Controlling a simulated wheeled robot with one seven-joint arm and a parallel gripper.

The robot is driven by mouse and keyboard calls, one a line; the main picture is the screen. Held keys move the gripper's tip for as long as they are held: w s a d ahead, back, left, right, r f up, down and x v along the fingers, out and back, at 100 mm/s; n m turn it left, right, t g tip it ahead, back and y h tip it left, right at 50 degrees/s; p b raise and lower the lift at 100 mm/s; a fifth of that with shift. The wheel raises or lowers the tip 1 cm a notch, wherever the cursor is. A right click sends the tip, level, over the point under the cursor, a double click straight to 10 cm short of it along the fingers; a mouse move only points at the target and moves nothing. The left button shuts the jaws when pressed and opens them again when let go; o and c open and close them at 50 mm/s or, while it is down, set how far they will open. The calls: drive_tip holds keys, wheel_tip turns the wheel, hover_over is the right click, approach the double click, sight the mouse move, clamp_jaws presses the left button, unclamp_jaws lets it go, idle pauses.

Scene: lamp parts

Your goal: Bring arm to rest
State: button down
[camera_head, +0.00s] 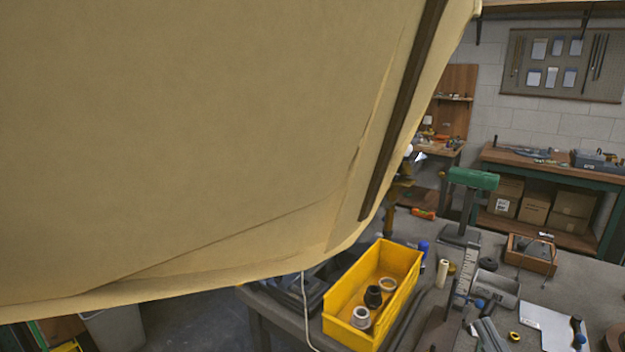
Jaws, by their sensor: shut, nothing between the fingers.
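My gripper is not in view, and I cannot see my arm clearly. A large beige surface (190,140) with a dark brown strip fills the upper left, very close to the camera, and hides much of the room behind it. I cannot tell what it is. On the grey workbench (575,285), a yellow bin (345,310) holds several small round parts, one black (373,297) and others whitish or grey. A thin white cord (306,310) hangs down at the left of the bin.
A green-topped stand (472,180), a wooden box (530,253), a metal cylinder (497,289) and a white sheet (548,328) are on the workbench. Its right side is cluttered. A second bench (545,165) with cardboard boxes below stands at the back wall.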

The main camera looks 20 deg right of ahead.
drive_tip(key=s+a+f+m+g+y, duration=0.1)
drive_tip(key=s+a+f, duration=0.3)
drive_tip(key=s, duration=0.4)
drive_tip(key=s+a+f+m+g+y, duration=0.1)
drive_tip(key=s+a+f+g, duration=0.2)
drive_tip(key=s+a+f, duration=0.2)
drive_tip(key=s+a+f+m+g+y, duration=0.1)
drive_tip(key=s+a+f, duration=0.4)
drive_tip(key=s, duration=0.6)
drive_tip(key=shift+s+f+m+g, duration=0.2)
drive_tip(key=shift+f+m+g, duration=0.1)
drive_tip(key=shift+f+g, duration=0.55)
drive_tip(key=shift+a, duration=0.1)
